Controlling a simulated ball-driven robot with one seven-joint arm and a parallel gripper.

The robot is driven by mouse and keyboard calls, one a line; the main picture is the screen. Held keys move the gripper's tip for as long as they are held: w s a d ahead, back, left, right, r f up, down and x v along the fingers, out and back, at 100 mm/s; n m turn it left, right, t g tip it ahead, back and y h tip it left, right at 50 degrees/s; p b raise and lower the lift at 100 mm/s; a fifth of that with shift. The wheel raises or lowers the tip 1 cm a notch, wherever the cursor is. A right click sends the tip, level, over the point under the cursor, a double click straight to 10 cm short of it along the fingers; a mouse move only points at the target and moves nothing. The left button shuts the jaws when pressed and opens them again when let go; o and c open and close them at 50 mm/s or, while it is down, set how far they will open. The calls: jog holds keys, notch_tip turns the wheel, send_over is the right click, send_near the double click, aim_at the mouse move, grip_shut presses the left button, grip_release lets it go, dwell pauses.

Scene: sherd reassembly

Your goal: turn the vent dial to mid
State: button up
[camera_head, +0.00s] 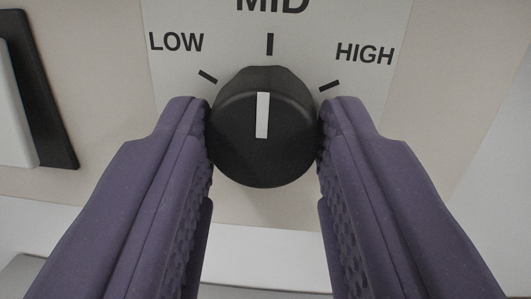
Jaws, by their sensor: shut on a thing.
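The vent dial (240,148) is a round black knob with a white pointer line, in the middle of the head camera view. Its pointer stands nearly upright and points up to the tick under the MID label (272,5). The LOW label (176,42) is at the upper left of the dial and the HIGH label (364,54) at the upper right. My gripper (264,135) has purple padded fingers, one on each side of the dial, shut on it. The top of the MID label is cut off by the picture edge.
A white rocker switch in a black frame (62,140) is on the panel at the far left, clear of my left finger. The beige panel (430,110) is bare to the right of the dial. A grey surface (22,276) shows at the lower left.

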jog(key=o, duration=1)
jog(key=shift+s, duration=0.15)
jog(key=s, duration=0.2)
jog(key=s+b, duration=0.1)
jog(key=s, duration=0.2)
jog(key=s+f, duration=0.1)
jog(key=s, duration=0.1)
jog(key=shift+s+d, duration=0.25)
jog(key=shift+d, duration=0.05)
jog(key=s+f+g+b, duration=0.1)
jog(key=s+f+b, duration=0.2)
jog(key=b, duration=0.4)
jog(key=s+f+m+g+h+b, duration=0.1)
jog(key=s+f+b, duration=0.2)
jog(key=b, duration=0.5)
jog(key=s+f+g+b, duration=0.2)
jog(key=s+f+b, duration=0.2)
jog(key=b, duration=0.4)
jog(key=shift+a, duration=0.4)
